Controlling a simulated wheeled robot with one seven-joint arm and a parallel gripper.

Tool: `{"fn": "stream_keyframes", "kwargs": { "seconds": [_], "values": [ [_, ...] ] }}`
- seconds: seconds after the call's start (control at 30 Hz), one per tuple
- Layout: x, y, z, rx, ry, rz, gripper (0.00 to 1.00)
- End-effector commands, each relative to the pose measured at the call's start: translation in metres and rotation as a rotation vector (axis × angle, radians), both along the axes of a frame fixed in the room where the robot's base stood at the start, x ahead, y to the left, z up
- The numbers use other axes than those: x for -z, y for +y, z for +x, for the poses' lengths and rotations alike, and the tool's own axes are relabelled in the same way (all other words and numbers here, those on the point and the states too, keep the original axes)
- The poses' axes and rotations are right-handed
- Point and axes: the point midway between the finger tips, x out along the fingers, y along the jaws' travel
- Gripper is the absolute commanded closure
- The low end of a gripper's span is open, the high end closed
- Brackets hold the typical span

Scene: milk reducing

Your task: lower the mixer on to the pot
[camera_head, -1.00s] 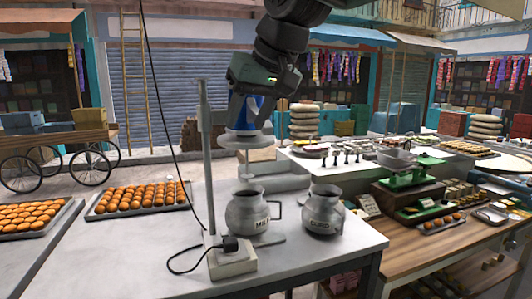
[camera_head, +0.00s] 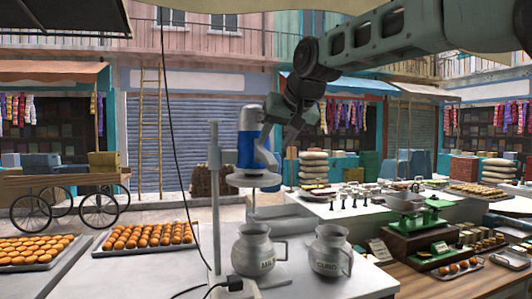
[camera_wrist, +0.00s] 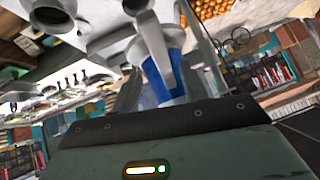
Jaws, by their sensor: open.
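The mixer (camera_head: 247,152), with a blue and white motor housing and a pale disc below, hangs on an upright stand (camera_head: 216,190). Its thin shaft points down above the grey pot marked MILK (camera_head: 256,252). A clear gap shows between the disc and the pot's rim. My gripper (camera_head: 270,150) is open beside the motor's right side, its wrist up and to the right. In the wrist view the mixer's blue housing (camera_wrist: 163,82) lies just ahead of my gripper, among its grey fingers. Whether a finger touches it I cannot tell.
A second grey pot marked CURD (camera_head: 330,252) stands right of the milk pot on the pale table. Trays of orange sweets (camera_head: 148,236) lie to the left. A green scale (camera_head: 418,215) stands on the right counter. A dark cable hangs left of the stand.

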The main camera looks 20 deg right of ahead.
Motion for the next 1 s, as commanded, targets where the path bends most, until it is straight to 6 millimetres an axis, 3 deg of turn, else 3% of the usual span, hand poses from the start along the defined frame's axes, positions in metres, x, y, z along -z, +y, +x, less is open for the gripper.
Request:
{"fn": "stream_keyframes", "kwargs": {
  "seconds": [0.2, 0.4, 0.8, 0.97, 1.0],
  "values": [
    [0.028, 0.007, 0.03, -0.001, 0.003, 0.0, 0.56],
    [0.045, 0.011, 0.047, -0.001, 0.001, -0.001, 0.56],
    [0.051, 0.012, 0.051, -0.001, 0.0, 0.0, 0.56],
    [0.051, 0.011, 0.051, -0.001, 0.0, 0.0, 1.0],
    [0.051, 0.011, 0.051, -0.001, 0.0, 0.0, 1.0]
  ]
}}
